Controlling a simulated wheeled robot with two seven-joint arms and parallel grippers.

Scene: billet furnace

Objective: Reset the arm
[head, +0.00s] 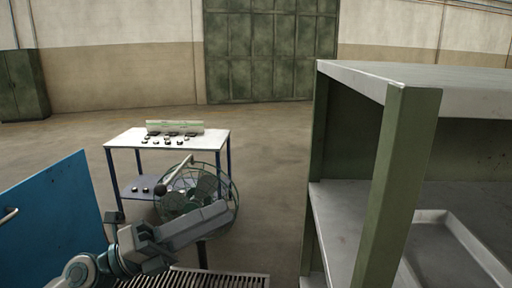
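My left arm comes in from the lower left, bent in front of the fan. My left gripper (130,224) is low in the left part of the head view, with two dark finger parts standing apart and nothing visible between them. It is in front of the white-topped table (124,141) and to the right of a blue panel (48,218). My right gripper is not in view.
A round caged fan (226,187) stands close behind my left arm. A slatted surface (220,281) lies below it. A green-framed shelf (388,180) with a tray (478,250) fills the right side. The table holds several small items. Open floor (268,150) lies beyond.

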